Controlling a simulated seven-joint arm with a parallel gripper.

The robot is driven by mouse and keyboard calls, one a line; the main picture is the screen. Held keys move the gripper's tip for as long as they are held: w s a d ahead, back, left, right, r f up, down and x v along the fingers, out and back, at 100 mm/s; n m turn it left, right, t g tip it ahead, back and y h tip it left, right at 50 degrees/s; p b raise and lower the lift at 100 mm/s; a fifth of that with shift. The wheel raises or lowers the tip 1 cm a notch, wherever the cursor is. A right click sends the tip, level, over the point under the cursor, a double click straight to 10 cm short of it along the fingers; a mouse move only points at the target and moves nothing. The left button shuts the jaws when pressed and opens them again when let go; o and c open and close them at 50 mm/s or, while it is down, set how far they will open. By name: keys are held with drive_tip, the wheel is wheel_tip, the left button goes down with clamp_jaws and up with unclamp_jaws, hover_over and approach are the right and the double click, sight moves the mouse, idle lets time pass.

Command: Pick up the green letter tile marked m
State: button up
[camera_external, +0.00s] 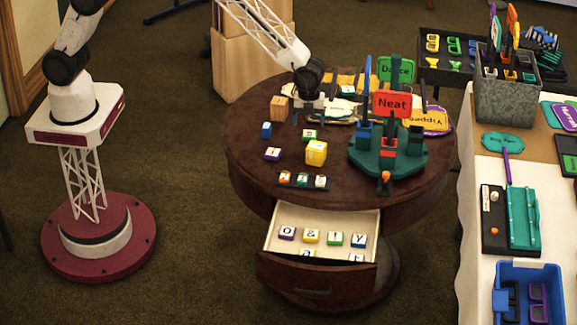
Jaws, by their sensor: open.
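A small green letter tile (309,135) with a white face lies on the round dark table. Its letter is too small to read for certain. My gripper (308,119) is open above the table, with its fingers pointing down just above and behind this tile. Nothing shows between the fingers. Another green tile (335,240) lies in the open drawer among purple, yellow and blue letter tiles; its mark is not clearly an m.
A purple tile (272,154), a blue block (266,130), a wooden cube (279,108) and a yellow cube (316,152) stand close by. A short tile row (302,180) lies in front. A green stand (400,163) with upright signs fills the table's right side.

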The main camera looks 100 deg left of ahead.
sight(309, 134)
drive_tip(key=shift+f, duration=0.2)
drive_tip(key=shift+w+a+f, duration=0.1)
drive_tip(key=shift+f, duration=1.15)
drive_tip(key=shift+a+f, duration=0.1)
drive_tip(key=shift+f, duration=1.1)
drive_tip(key=c, duration=1)
drive_tip(key=shift+r, duration=0.1)
drive_tip(key=shift+r, duration=4.9)
